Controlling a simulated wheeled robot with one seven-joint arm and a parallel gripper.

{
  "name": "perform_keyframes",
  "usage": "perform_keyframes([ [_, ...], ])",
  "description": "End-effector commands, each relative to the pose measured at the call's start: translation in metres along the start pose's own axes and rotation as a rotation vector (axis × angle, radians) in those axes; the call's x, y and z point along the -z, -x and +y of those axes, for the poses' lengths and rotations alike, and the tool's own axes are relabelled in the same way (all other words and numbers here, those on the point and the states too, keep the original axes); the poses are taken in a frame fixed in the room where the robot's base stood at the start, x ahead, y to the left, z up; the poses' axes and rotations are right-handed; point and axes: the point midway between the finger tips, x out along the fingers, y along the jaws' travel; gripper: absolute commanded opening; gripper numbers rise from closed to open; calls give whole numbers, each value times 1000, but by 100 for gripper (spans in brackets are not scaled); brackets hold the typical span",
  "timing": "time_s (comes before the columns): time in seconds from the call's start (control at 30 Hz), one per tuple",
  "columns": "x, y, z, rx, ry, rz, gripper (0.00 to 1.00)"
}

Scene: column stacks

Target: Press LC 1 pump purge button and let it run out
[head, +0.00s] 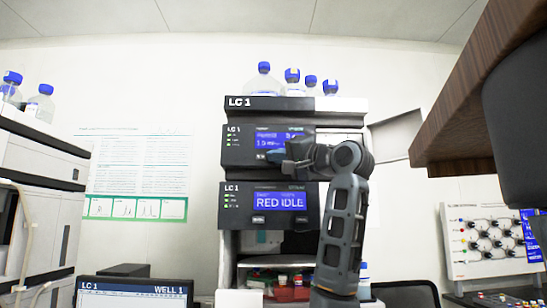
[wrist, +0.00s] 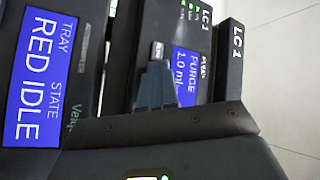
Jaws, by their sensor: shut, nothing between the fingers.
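The LC 1 stack stands in the middle of the head view. Its pump module (head: 240,152) has a blue display, partly hidden by my gripper (head: 283,156). In the wrist view the pump display (wrist: 188,78) reads "PURGE 1.0 ml". A small light button (wrist: 158,50) shows beside the display, just beyond my fingertips. My gripper (wrist: 155,84) is shut and empty, its fingers pointing at the pump front. I cannot tell whether the fingertips touch the button. Below the pump, the tray module (head: 233,208) shows "RED IDLE" on its display (head: 280,201).
Bottles with blue caps (head: 264,80) stand on top of the stack. A wooden shelf edge (head: 455,105) juts in at the upper right. Another instrument stack (head: 40,190) is at the left, and a monitor (head: 135,291) at the bottom left.

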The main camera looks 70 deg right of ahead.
Motion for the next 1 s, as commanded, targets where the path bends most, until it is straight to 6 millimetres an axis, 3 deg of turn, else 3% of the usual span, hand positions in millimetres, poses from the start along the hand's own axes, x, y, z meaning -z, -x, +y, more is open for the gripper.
perform_keyframes([
  [1.0,-10,13,-9,0,0,0,0],
])
